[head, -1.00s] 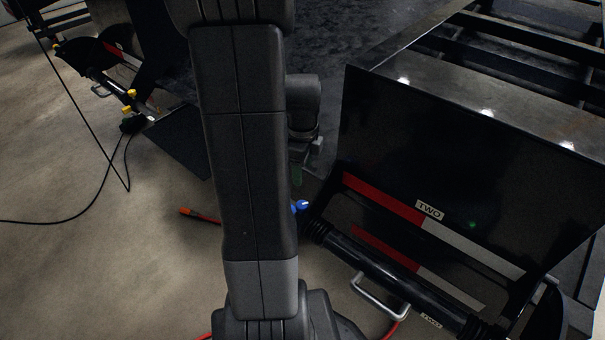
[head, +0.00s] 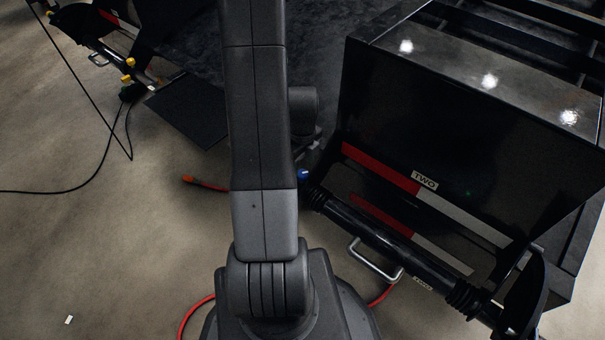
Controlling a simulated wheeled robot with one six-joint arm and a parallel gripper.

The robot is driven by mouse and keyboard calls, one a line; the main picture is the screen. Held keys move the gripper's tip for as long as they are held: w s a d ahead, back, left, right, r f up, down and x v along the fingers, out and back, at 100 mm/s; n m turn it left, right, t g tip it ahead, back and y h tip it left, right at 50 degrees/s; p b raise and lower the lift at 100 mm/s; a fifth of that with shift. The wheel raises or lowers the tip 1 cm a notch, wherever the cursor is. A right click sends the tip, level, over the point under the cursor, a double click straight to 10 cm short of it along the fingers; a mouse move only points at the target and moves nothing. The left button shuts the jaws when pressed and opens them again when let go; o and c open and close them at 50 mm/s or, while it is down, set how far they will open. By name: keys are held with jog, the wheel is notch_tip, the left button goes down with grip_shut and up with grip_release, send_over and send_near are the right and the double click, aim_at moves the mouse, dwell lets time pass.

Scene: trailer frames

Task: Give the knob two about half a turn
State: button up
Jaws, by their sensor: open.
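The trailer rear marked with a TWO label (head: 425,180) is at the right of the head view. A second TWO tag (head: 422,283) sits below the black bar (head: 385,245), near its silver handle (head: 375,262). A small blue part (head: 303,175) shows at the left end of this trailer rear, partly behind my arm; I cannot tell whether it is the knob. My gripper (head: 311,144) is open, mostly hidden behind my arm, and shows just above the blue part in the picture. I cannot tell how far apart they are.
A red hose with an orange end (head: 190,180) lies on the floor to the left. A black cable (head: 128,140) runs near another trailer rear with yellow parts (head: 128,68) at upper left. The concrete floor (head: 100,240) at left is mostly clear.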

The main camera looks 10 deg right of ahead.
aim_at(303, 173)
jog(key=shift+f+b, duration=0.4)
jog(key=shift+f, duration=1.85)
jog(key=c, duration=1)
